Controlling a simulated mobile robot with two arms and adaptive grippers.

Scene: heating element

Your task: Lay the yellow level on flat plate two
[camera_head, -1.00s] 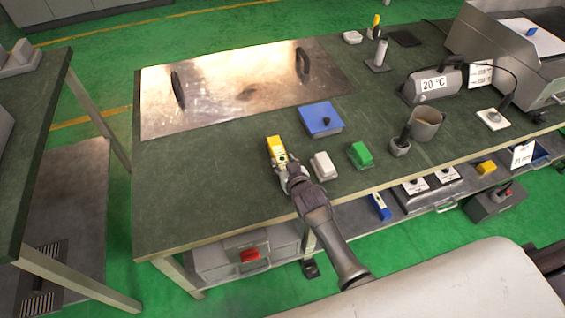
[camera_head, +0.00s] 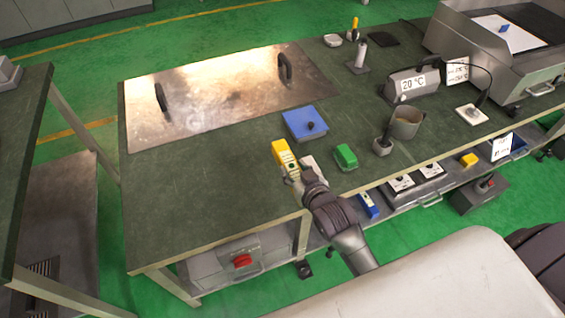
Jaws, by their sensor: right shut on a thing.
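My right gripper (camera_head: 289,169) is shut on the yellow level (camera_head: 282,152) near the front edge of the green-topped workbench (camera_head: 200,195). The level points away from me, and its lower end is hidden by the fingers. A large shiny metal plate (camera_head: 215,88) with two black handles lies on the back left of the bench, beyond the gripper. No label shows which plate is number two. My left gripper is not in view.
The bench's front left is clear.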

